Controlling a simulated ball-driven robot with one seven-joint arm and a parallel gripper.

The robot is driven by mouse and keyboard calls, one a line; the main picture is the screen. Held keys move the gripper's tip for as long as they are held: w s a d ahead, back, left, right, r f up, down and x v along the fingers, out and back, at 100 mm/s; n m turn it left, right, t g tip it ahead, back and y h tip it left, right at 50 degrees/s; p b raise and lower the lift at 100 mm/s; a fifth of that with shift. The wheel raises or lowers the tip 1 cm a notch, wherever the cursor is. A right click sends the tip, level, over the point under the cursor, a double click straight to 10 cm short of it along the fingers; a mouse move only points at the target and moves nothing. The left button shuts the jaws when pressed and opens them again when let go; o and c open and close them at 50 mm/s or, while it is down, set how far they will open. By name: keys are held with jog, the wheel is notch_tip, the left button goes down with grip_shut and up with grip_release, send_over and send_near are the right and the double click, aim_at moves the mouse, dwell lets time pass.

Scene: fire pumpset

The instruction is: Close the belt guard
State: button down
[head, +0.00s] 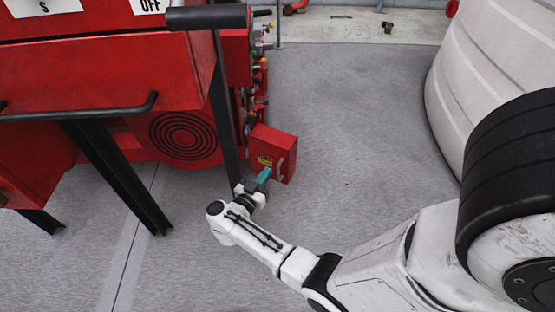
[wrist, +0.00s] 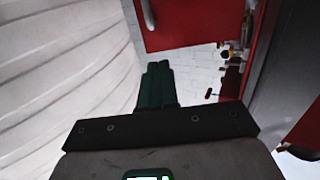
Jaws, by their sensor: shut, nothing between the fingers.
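The belt guard appears to be the red box-like panel (head: 283,148) with a yellow label and a pale handle, standing out from the right side of the red pump set in the head view. In the wrist view a red panel with a pale handle (wrist: 185,22) fills the top middle. My gripper (head: 264,175) is at the panel's lower left in the head view, its teal fingers overlapping the panel's face. In the wrist view my gripper (wrist: 157,68) has its fingers together, with nothing between them, below the panel's edge. Whether they touch it I cannot tell.
The red pump set (head: 110,75) with black legs and a round black grille (head: 183,135) fills the left. Pipes and valves (head: 257,75) run behind the panel. A large white ribbed tank-like body (head: 490,60) stands at right. Grey floor (head: 350,120) between them is clear.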

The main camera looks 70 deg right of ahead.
aim_at(282, 151)
jog(key=d+b, duration=0.1)
jog(key=d, duration=0.3)
jog(key=s+d+b, duration=0.1)
jog(key=d, duration=0.2)
jog(key=shift+d+f+b, duration=0.1)
jog(key=shift+b, duration=0.25)
jog(key=shift+d, duration=0.6)
jog(key=shift+s+r, duration=0.1)
jog(key=shift+r, duration=0.1)
